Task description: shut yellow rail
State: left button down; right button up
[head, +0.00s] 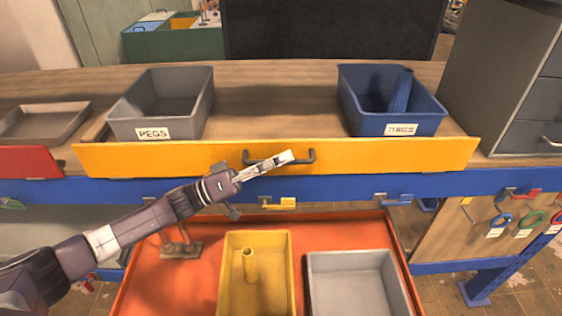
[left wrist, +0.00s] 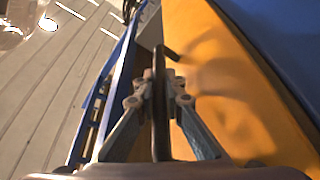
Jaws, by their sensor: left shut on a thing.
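The yellow rail (head: 400,158) is a long yellow front board with a dark bar handle (head: 310,156) at its middle. It stands forward of the bench top, with a gap beside it in the left wrist view. My left gripper (head: 283,159) is at this handle. In the left wrist view, the fingers of my left gripper (left wrist: 159,98) are closed around the dark bar, with the yellow face (left wrist: 205,75) alongside. The fingers hide part of the handle. My right gripper is not in view.
A grey PEGS bin (head: 163,133) and a blue bin (head: 400,130) stand behind the yellow board. A red-fronted tray (head: 30,161) is at left, a grey drawer cabinet (head: 498,85) at right. Below is an orange tray (head: 190,285) with a yellow bin (head: 228,270) and grey bin (head: 350,259).

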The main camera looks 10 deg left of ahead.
pick_arm(q)
jog(key=shift+f, duration=0.25)
jog(key=c, duration=2)
grip_release()
jog(key=shift+r, duration=0.1)
jog(key=v, duration=1.2)
